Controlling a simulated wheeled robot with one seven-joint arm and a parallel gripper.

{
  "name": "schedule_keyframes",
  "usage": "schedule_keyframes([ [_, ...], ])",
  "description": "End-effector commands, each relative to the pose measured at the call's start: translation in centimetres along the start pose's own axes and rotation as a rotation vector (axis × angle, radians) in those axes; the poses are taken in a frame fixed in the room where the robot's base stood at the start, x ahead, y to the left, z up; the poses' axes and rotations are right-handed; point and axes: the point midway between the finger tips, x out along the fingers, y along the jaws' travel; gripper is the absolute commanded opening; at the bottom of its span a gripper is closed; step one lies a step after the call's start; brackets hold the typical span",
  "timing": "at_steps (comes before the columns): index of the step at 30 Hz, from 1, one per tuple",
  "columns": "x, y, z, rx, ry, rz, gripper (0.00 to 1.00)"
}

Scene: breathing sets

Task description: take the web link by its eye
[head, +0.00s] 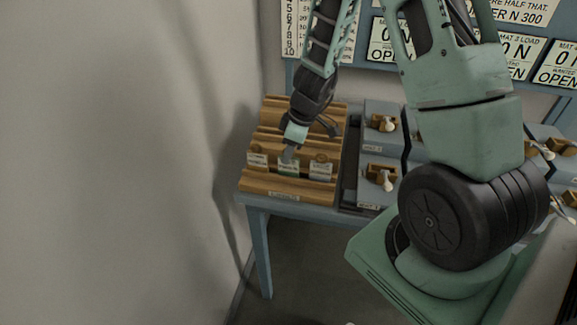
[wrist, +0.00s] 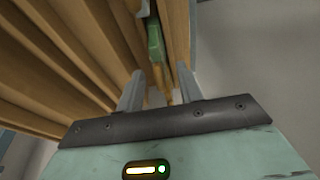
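A wooden rack (head: 258,184) on the blue table holds several upright pieces with pale labels and rounded brown tops. My gripper (head: 288,155) points down at the middle piece (head: 288,169), which has a green strip, and hides its top. In the wrist view my gripper (wrist: 160,92) has its two fingers apart, one on each side of a narrow green and tan piece (wrist: 155,42). Gaps seem to show beside it. I cannot tell for sure which piece is the web link, and its eye is not clear.
A left piece (head: 257,159) and a right piece (head: 320,167) stand close beside the middle one. Grey stands (head: 379,146) with brown blocks and white knobs are right of the rack. A plain wall (head: 120,160) is at left, and sign boards (head: 392,42) hang behind.

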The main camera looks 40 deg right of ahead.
Motion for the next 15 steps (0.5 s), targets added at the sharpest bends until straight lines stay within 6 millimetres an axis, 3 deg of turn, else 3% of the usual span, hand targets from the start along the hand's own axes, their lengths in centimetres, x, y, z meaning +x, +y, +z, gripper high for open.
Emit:
schedule_keyframes([
  [6,2.6,0.0,-0.1,0.001,0.0,-0.002,0.36],
  [14,2.8,0.0,-0.1,0.0,0.0,0.0,0.36],
  [15,2.8,0.0,-0.1,0.0,0.0,0.0,0.31],
])
